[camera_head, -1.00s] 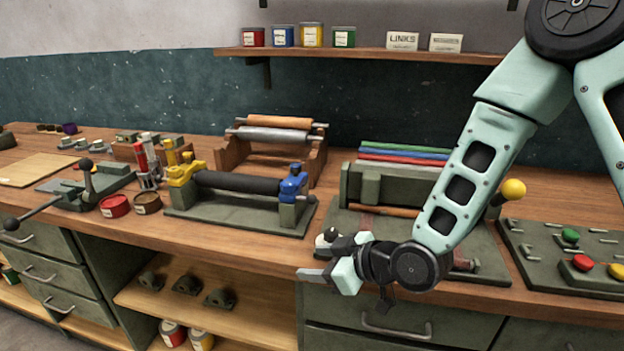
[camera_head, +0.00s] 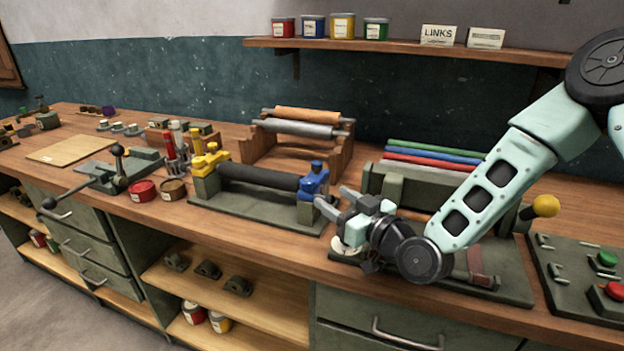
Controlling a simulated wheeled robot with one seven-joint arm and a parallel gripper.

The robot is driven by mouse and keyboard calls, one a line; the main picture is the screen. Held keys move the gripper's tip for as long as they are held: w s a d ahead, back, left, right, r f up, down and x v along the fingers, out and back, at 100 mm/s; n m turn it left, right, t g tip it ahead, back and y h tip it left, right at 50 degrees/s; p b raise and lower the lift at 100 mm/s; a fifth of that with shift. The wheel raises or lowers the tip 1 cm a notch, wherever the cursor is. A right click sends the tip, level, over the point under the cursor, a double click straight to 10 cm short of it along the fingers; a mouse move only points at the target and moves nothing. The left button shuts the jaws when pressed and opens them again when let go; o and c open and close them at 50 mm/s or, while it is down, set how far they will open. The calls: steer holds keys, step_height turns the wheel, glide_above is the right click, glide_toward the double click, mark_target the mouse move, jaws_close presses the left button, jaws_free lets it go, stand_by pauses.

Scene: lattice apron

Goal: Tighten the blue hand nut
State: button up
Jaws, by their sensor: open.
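The blue hand nut (camera_head: 315,180) sits at the right end of a black roller (camera_head: 258,177) mounted on a green stand (camera_head: 262,208). A yellow hand nut (camera_head: 208,160) sits at the roller's left end. My gripper (camera_head: 335,200) is just right of the blue nut, its fingers pointing left toward it. The jaws are open with nothing held. One fingertip appears close to the nut's lower right side; I cannot tell whether it touches.
A wooden rack (camera_head: 295,150) with rollers stands behind. A green fixture with coloured rods (camera_head: 432,153) is behind my gripper. Red and brown tins (camera_head: 143,191) stand left of the roller stand. A button panel (camera_head: 585,275) lies at the far right.

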mark_target(312, 185)
steer(key=p+x, duration=0.1)
steer(key=x, duration=0.7)
steer(key=shift+w+a+p, duration=0.25)
steer(key=shift+p, duration=0.1)
steer(key=c, duration=1)
